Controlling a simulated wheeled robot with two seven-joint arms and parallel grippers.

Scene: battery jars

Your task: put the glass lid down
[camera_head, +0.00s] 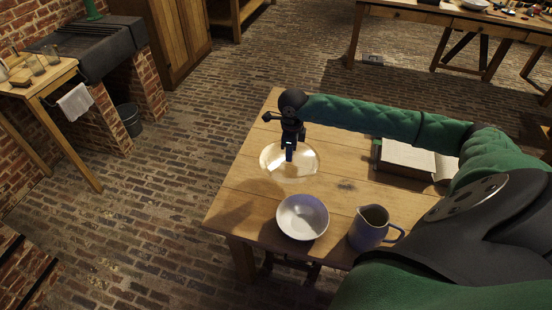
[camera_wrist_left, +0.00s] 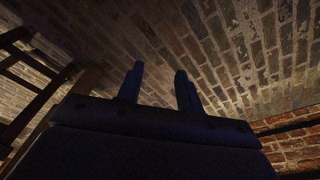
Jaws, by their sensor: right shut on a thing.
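The glass lid (camera_head: 305,168) is a clear, round, pale-rimmed disc over the far left part of the wooden table (camera_head: 338,200). My right gripper (camera_head: 288,156) points down at the middle of the lid and is shut on it. I cannot tell whether the lid touches the table or hangs just above it. My left gripper (camera_wrist_left: 160,88) shows only in the left wrist view, with its two fingers apart and nothing between them, facing a brick surface. The left arm is not in the head view.
A white bowl (camera_head: 302,217) stands near the table's front edge, close to the lid. A blue-grey jug (camera_head: 370,228) stands to its right. Bare tabletop lies between the lid and the book.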

